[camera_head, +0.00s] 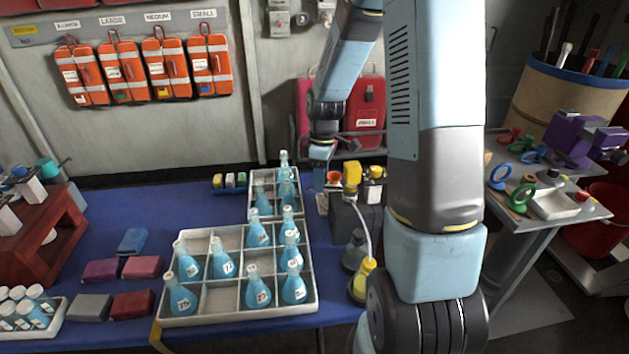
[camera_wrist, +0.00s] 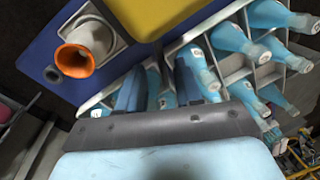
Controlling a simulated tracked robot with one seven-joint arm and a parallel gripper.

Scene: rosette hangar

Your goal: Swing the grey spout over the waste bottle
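A pale grey curved spout (camera_head: 367,222) comes from the yellow-headed dispenser (camera_head: 351,174) at the table's right edge. Its lower end is at the neck of a yellow flask (camera_head: 362,283). A dark grey flask (camera_head: 354,252) stands just behind the yellow one; I cannot tell which is the waste bottle. My gripper (camera_head: 321,158) is behind and left of the dispenser, above the table, pointing down. In the wrist view its two fingers (camera_wrist: 160,88) are apart with nothing held. My arm hides the area right of the flasks.
An orange funnel (camera_wrist: 75,60) on a grey stand is close to my gripper. A divided tray (camera_head: 212,301) of blue flasks and a smaller tray (camera_head: 260,178) fill the table's middle. Coloured blocks (camera_head: 142,267) lie left.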

